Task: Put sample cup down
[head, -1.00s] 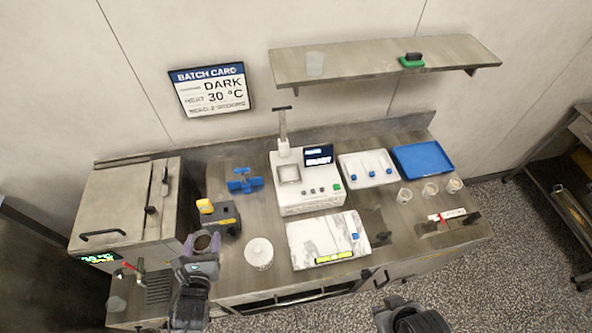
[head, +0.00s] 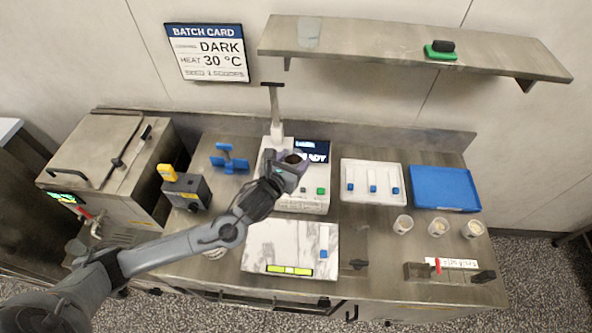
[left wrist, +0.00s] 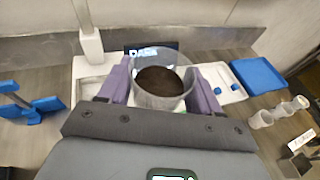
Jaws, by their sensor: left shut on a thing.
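My left gripper (head: 287,168) is shut on a clear sample cup (head: 295,158) with dark brown contents. In the left wrist view the cup (left wrist: 162,85) is upright between the two purple fingers. The cup is in front of a white instrument (head: 312,202) with a dark display and a tall post; I cannot tell whether it touches the instrument. The gripper and cup hide the instrument's upper left part and some of its display. My right gripper is out of view.
A marble slab (head: 262,238) lies in front of the instrument. A white tray (head: 373,197) and a blue tray (head: 450,188) lie to its right, with clear cups (head: 437,227) in front. A blue stand (head: 229,160) and a grey-yellow device (head: 187,192) stand left.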

